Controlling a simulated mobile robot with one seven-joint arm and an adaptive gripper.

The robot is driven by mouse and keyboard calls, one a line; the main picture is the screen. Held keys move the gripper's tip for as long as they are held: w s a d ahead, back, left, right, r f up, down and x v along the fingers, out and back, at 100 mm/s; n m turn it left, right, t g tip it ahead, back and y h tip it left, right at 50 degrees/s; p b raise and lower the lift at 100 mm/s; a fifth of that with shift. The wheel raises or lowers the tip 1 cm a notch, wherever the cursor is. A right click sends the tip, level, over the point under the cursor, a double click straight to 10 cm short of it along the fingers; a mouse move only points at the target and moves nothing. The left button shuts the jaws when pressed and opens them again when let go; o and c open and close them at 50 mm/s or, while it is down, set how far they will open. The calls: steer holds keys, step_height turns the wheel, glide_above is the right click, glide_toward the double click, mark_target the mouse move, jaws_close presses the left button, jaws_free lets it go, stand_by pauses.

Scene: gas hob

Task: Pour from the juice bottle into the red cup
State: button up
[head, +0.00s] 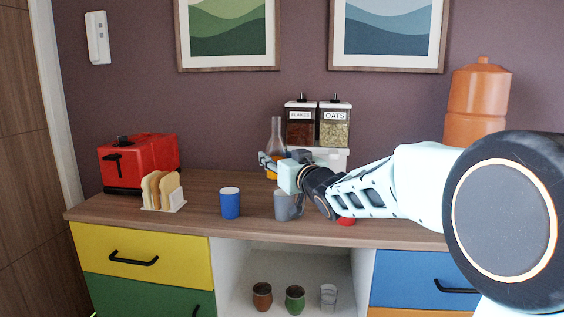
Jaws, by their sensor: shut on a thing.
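The juice bottle (276,139) is a clear, narrow-necked bottle with orange juice low inside. It looks upright, at the back of the counter in front of the white dispenser stand. My gripper (270,163) is shut on its body, and the fingers hide part of it. I cannot tell whether its base touches the counter. The red cup (346,221) is at the counter's front, to the right of the grey cup. My forearm hides most of it; only a low red part shows. The bottle is behind and left of it.
A blue cup (230,204) and a grey cup (285,207) stand near the front edge. A toast rack (163,192) and red toaster (135,163) are left. Dispensers (318,124) stand behind; an orange water jug (478,100) is right. Counter (195,201) is clear left of the blue cup.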

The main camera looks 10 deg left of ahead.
steer(key=shift+r, duration=0.1)
steer(key=d+f, duration=0.1)
steer(key=d, duration=0.4)
steer(key=d+f, duration=0.1)
steer(key=d, duration=0.5)
steer(key=d+f, duration=0.1)
steer(key=d, duration=0.4)
steer(key=shift+s+d+f+b, duration=0.3)
steer(key=shift+s+f+b, duration=0.1)
steer(key=s+a+m+p, duration=0.1)
steer(key=a+m+p, duration=0.1)
steer(key=m, duration=0.1)
steer(key=shift+s+r, duration=0.3)
steer(key=shift+s, duration=0.05)
steer(key=shift+s+a+f+m+p, duration=0.15)
steer(key=shift+s+a+m+p, duration=0.15)
steer(key=shift+m+p, duration=0.3)
steer(key=shift+s+a+f+m+p, duration=0.15)
steer(key=shift+a+m+p, duration=0.15)
steer(key=shift+m+p, duration=0.3)
steer(key=shift+s+a+f+m, duration=0.1)
steer(key=shift+a+f+m, duration=0.1)
steer(key=shift+f, duration=0.4)
steer(key=shift+s+a+f+m, duration=0.1)
steer(key=shift+a+f+m, duration=0.1)
steer(key=shift+f, duration=0.35)
steer(key=shift+s+a+f+m, duration=0.25)
steer(key=shift+a+f+m, duration=0.05)
steer(key=shift+f+m, duration=0.3)
